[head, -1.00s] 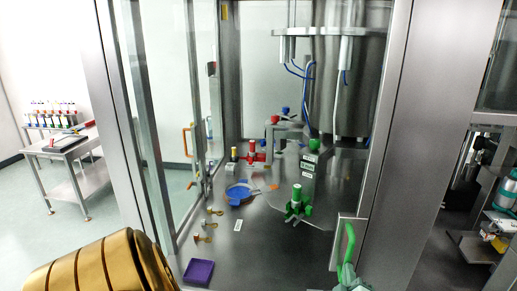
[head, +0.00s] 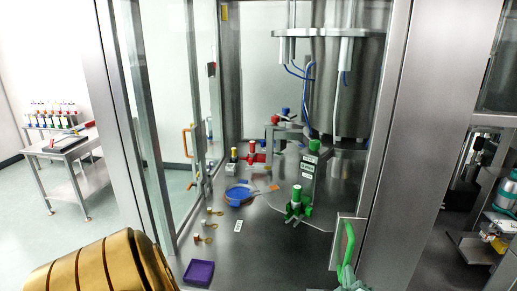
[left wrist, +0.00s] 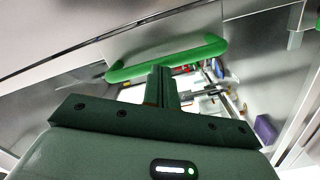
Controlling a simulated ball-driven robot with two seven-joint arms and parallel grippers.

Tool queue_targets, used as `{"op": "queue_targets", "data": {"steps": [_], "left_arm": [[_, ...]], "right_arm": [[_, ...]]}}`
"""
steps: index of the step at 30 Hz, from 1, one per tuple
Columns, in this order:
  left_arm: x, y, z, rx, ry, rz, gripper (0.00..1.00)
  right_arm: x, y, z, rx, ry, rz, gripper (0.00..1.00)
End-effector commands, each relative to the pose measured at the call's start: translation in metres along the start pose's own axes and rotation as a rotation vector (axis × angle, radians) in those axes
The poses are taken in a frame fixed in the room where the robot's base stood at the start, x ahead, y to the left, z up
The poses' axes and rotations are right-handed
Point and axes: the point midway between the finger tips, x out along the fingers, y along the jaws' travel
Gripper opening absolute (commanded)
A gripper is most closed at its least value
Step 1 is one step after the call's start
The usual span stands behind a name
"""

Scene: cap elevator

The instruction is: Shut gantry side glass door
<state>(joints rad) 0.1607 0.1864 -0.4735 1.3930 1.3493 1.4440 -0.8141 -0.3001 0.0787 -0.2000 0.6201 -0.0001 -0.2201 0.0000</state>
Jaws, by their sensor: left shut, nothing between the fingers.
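A green handle (head: 348,245) sits on a metal-framed panel (head: 336,232) at the lower right opening of the steel enclosure. It also shows in the left wrist view (left wrist: 165,60), stretching across the picture ahead of my fingers. My left gripper (head: 346,275) is at the lower end of this handle in the head view. In the left wrist view its fingers (left wrist: 161,72) are shut and empty, with their tips close to the handle; I cannot tell whether they touch. A tall glass panel (head: 175,120) with an orange handle (head: 187,140) stands at the left. My right gripper is not in view.
On the enclosure floor are a purple tray (head: 199,272), a blue ring-shaped part (head: 238,192), a green-capped fitting (head: 298,205) and a red fitting (head: 257,155). A steel post (head: 420,130) stands right of the opening. A side table (head: 65,148) is at the far left.

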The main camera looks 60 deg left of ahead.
Motion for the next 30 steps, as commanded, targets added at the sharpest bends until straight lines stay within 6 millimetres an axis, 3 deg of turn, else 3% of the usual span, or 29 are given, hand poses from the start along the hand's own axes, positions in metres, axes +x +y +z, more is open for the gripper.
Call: {"op": "queue_targets", "data": {"steps": [14,30], "left_arm": [[-0.038,0.001,0.0,0.0,-0.001,-0.002,0.0],[-0.04,0.0,0.0,0.0,-0.001,-0.001,0.0]], "right_arm": [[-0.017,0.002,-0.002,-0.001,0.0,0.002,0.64],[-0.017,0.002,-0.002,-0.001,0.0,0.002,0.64]]}}
